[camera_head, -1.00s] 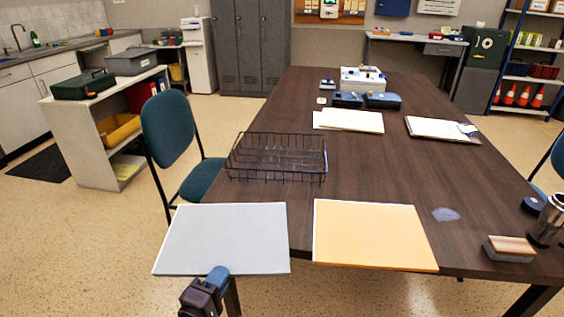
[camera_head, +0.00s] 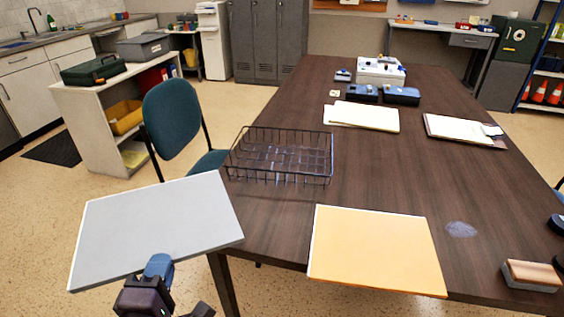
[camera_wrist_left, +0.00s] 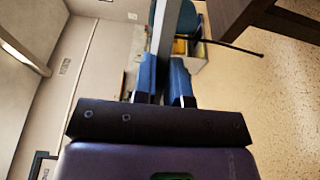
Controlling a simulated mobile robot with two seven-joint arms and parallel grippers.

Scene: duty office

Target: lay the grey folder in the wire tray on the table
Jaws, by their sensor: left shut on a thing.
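The grey folder (camera_head: 155,228) is held out flat, slightly turned, off the table's left front edge. My left gripper (camera_head: 158,268) is shut on its near edge. In the left wrist view the blue fingertips (camera_wrist_left: 166,82) pinch the folder (camera_wrist_left: 164,30), seen edge-on. The black wire tray (camera_head: 280,158) stands empty on the dark table (camera_head: 390,175), at its left edge, beyond and right of the folder. My right gripper is not in view.
An orange folder (camera_head: 375,248) lies at the table's front edge. A wooden-topped block (camera_head: 530,275) sits at the front right. Papers (camera_head: 362,116) and a clipboard (camera_head: 462,131) lie farther back. A teal chair (camera_head: 172,120) stands left of the tray.

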